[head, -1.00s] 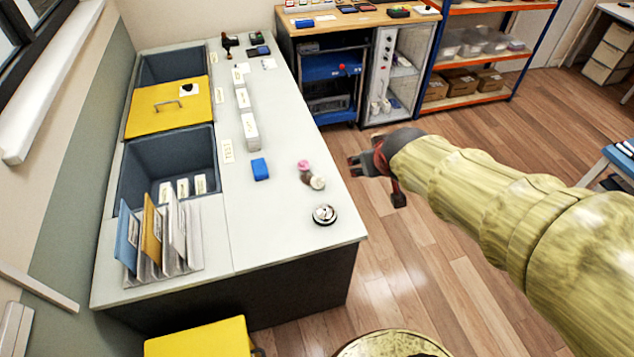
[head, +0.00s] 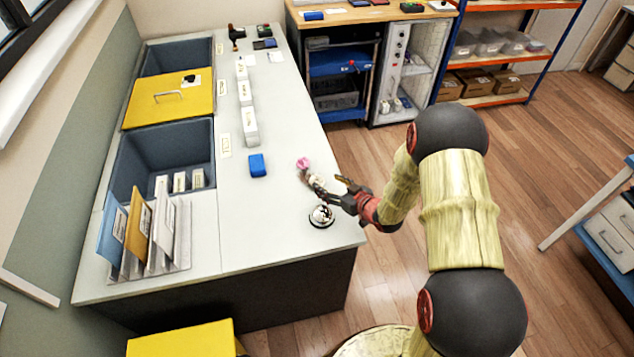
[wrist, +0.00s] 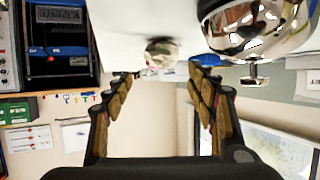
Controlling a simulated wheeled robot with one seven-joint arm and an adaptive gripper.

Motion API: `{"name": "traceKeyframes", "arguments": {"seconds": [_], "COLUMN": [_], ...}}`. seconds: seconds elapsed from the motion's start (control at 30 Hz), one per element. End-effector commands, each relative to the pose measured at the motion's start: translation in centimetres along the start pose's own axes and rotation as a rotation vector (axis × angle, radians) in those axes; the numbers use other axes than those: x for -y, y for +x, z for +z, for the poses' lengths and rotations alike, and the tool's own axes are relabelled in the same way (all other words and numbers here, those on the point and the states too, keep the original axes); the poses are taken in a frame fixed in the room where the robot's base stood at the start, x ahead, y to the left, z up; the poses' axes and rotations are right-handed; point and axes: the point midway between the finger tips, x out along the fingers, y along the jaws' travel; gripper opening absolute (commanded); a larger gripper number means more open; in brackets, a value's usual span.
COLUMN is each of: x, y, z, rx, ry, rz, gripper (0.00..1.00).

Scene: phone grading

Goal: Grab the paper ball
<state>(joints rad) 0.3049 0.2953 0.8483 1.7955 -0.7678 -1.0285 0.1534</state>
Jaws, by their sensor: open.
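A crumpled off-white paper ball (wrist: 162,52) with a pinkish patch at its side rests on the white counter in the wrist view. It shows just beyond the fingertips, between them. My gripper (wrist: 162,76) is open, with nothing between its fingers. In the head view my gripper (head: 328,187) hangs low over the counter's right edge, its fingers pointing left. There the paper ball is largely hidden by the fingers. A small pink thing (head: 303,163) shows just past them.
A shiny call bell (head: 321,215) stands close to my gripper, and it fills the upper right of the wrist view (wrist: 248,25). A blue block (head: 257,165) lies to the left.

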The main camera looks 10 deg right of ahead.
Motion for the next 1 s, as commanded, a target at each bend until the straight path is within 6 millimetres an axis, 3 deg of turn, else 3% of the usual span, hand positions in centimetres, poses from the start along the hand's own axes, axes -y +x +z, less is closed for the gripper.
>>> {"name": "traceKeyframes", "arguments": {"seconds": [0.6, 0.87, 1.0], "x": [0.3, 0.3, 0.3], "y": [6.8, 7.1, 7.0], "z": [-0.2, -0.4, -0.4], "rx": [0.001, 0.001, 0.001], "ry": [-0.002, -0.001, -0.001], "rz": [0.0, 0.001, 0.001], "gripper": [0.57, 0.56, 0.48]}}
